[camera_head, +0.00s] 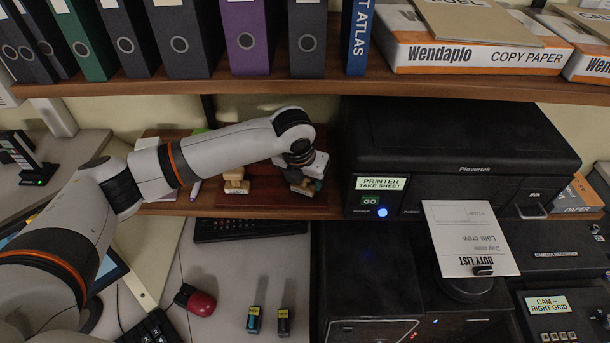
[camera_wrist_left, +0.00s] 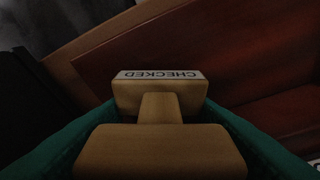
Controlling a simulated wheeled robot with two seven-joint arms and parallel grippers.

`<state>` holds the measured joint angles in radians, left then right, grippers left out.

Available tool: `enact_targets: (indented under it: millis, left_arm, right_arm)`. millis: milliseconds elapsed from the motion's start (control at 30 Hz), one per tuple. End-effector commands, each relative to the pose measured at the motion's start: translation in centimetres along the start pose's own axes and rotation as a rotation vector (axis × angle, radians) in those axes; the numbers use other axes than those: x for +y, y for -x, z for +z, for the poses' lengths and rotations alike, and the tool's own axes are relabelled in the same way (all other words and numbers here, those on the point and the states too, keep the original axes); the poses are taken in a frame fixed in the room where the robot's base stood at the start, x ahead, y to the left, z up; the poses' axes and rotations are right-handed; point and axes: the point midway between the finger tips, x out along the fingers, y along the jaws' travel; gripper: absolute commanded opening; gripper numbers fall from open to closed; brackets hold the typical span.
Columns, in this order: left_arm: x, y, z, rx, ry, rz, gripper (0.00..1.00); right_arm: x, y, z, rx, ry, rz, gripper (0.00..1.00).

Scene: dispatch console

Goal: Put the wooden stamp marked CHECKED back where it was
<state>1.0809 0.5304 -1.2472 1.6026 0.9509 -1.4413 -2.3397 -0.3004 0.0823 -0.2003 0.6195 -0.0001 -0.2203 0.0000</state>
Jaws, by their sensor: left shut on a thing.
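The wooden stamp marked CHECKED (camera_wrist_left: 160,96) fills the middle of the left wrist view, its white label upside down there. My left gripper (camera_head: 306,186) is shut on it; its teal fingers show on both sides of the stamp in the wrist view. In the head view the gripper is over the right part of a dark red-brown wooden rack (camera_head: 262,199), and mostly hides the stamp. Another wooden stamp (camera_head: 236,187) stands on the left part of the rack. Whether the held stamp touches the rack cannot be told. My right gripper is not in view.
The black printer (camera_head: 455,150) stands close to the right of my left gripper. A shelf (camera_head: 300,90) with binders runs above. A keyboard (camera_head: 250,228), a red mouse (camera_head: 196,300) and two small items (camera_head: 254,319) lie on the desk below.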

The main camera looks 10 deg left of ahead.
Motion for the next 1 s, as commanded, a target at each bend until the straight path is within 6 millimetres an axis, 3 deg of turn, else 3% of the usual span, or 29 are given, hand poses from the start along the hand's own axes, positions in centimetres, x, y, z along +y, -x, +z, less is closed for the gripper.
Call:
enact_targets:
  millis: [133, 167, 300, 667, 833, 1000]
  left_arm:
    - [0.0, -0.2, 0.1, 0.0, 0.0, 0.0, 0.37]
    - [0.0, -0.3, 0.1, 0.0, 0.0, 0.001, 0.54]
    - [0.0, -0.2, 0.1, 0.0, 0.0, 0.0, 0.74]
    - [0.0, 0.3, 0.0, 0.0, 0.0, 0.0, 0.74]
    - [0.0, 2.9, -0.1, 0.005, -0.001, 0.002, 0.74]
    - [0.0, 3.8, 3.7, 0.0, -0.003, 0.001, 0.74]
  right_arm:
    - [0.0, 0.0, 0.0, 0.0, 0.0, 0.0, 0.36]
    - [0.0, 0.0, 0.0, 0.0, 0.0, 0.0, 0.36]
    - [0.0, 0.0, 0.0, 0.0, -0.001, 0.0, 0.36]
    - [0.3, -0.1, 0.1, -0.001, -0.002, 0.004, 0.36]
    - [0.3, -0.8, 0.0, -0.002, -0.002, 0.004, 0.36]
    - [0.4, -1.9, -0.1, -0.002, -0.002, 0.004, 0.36]
